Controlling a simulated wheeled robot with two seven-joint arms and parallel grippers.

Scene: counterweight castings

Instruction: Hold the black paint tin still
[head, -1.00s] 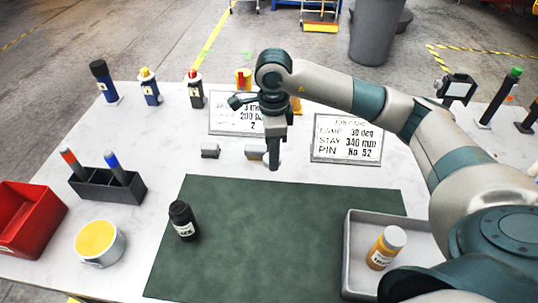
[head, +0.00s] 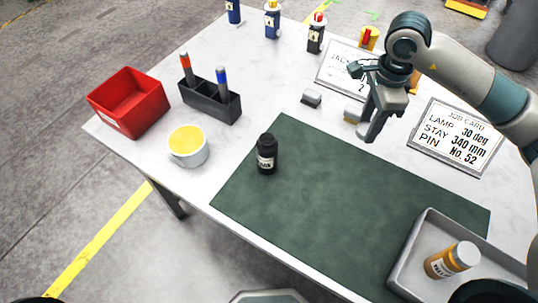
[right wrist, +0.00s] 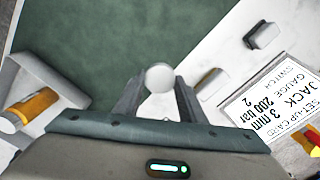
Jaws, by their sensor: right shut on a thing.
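A small black tin (head: 266,158) with a black lid and a pale label stands upright on the green mat, near its left corner in the head view. My right gripper (head: 372,132) is at the mat's far edge, clear of the tin and to its right. In the right wrist view its fingers (right wrist: 158,98) are shut on a small round white thing (right wrist: 160,78). Most of that thing is hidden, and in the head view I cannot make it out. The tin is not visible in the right wrist view. My left gripper is not in view.
A yellow-topped pot (head: 187,160), pen holder (head: 207,100) and red bin (head: 118,118) stand left of the tin. A grey tray (head: 412,262) with an orange bottle (head: 452,260) is at the lower right. Small blocks (head: 312,98) lie beyond the mat (head: 330,205); its middle is clear.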

